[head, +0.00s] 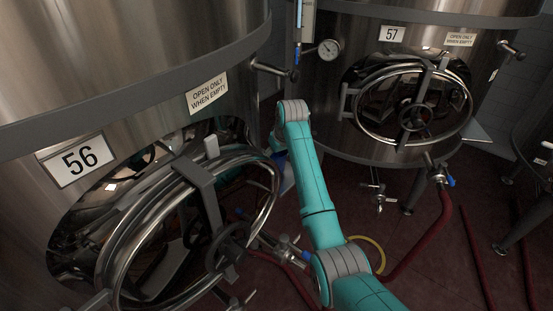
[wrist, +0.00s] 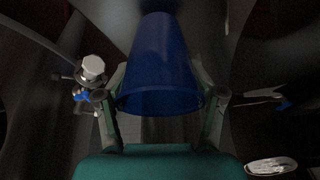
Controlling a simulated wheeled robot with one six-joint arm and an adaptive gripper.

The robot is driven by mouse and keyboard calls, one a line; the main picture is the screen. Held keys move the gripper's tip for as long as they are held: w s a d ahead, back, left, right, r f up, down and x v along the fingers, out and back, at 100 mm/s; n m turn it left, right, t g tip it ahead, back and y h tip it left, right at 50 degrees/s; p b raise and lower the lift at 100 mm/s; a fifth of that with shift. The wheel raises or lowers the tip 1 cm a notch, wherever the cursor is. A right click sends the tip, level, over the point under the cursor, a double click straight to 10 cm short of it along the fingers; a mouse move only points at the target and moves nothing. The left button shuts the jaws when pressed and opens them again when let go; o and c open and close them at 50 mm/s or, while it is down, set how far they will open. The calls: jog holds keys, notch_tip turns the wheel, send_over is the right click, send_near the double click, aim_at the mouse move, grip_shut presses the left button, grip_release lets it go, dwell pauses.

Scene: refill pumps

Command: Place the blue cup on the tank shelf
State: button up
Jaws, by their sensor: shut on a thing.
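The blue cup (wrist: 162,55) is in my gripper (wrist: 165,95), one finger on each side of it. In the wrist view its wider rim faces my palm and its narrower end points away. In the head view a small dark-blue patch, which looks like part of the cup (head: 281,158), shows left of my teal arm, between tanks 56 and 57. My gripper is mostly hidden there behind the arm. A flat grey ledge juts out at the right of tank 57 (head: 478,133); I cannot tell whether it is the tank shelf.
Tank 56 (head: 150,45) stands close at left, its round hatch (head: 275,205) jutting toward my arm. Tank 57's hatch (head: 357,108) is to the right. Valves (head: 439,177) and red hoses (head: 422,255) are low down. A yellow ring (head: 380,252) shows behind my arm. Dark red floor lies between.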

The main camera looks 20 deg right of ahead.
jog(key=shift+f, duration=0.7)
jog(key=o, duration=0.8)
jog(key=shift+f, duration=0.1)
jog(key=shift+c, duration=0.2)
jog(key=v, duration=1.2)
jog(key=shift+s+d, duration=0.1)
jog(key=shift+s, duration=0.05)
